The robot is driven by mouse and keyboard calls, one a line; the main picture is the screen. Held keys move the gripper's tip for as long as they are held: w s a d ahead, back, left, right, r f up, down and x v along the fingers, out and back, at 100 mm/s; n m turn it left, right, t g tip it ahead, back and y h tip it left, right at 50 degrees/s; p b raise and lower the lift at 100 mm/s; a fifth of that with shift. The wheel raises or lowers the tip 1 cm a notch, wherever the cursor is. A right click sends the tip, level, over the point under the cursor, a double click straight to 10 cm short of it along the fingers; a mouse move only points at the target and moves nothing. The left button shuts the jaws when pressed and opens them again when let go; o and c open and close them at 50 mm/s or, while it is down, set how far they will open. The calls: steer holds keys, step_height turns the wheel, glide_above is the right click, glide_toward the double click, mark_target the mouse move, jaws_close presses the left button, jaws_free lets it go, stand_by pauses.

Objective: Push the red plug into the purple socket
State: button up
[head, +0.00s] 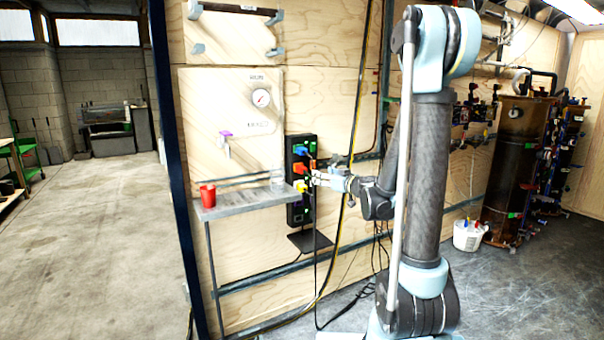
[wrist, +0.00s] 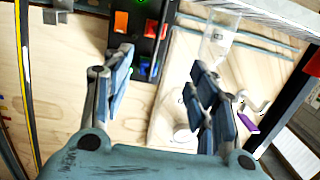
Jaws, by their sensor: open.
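A tall black socket panel (head: 307,206) stands upright against the plywood wall, with blue, red-orange and yellow parts on its face. The red plug appears to be the red-orange piece (head: 299,168) between the blue and yellow ones, partly hard to separate at this size. In the wrist view, a red-orange piece (wrist: 121,23) shows on the panel at the top. I cannot clearly make out the purple socket. My gripper (head: 318,178) is just right of the panel in the head view. In the wrist view, my gripper (wrist: 163,78) has its fingers wide apart, with nothing between them.
A grey shelf (head: 245,203) left of the panel carries a red cup (head: 207,195) and a clear container (head: 277,180). A purple-handled wall fitting (head: 226,134) is above it. Dark cables hang below the panel. A white bucket (head: 468,236) stands on the floor at right.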

steer(key=w, duration=0.1)
glide_toward(302, 167)
steer(key=x, duration=0.4)
steer(key=shift+t, duration=0.3)
steer(key=shift+x, duration=2.8)
steer(key=shift+f, duration=0.1)
steer(key=c, duration=1.2)
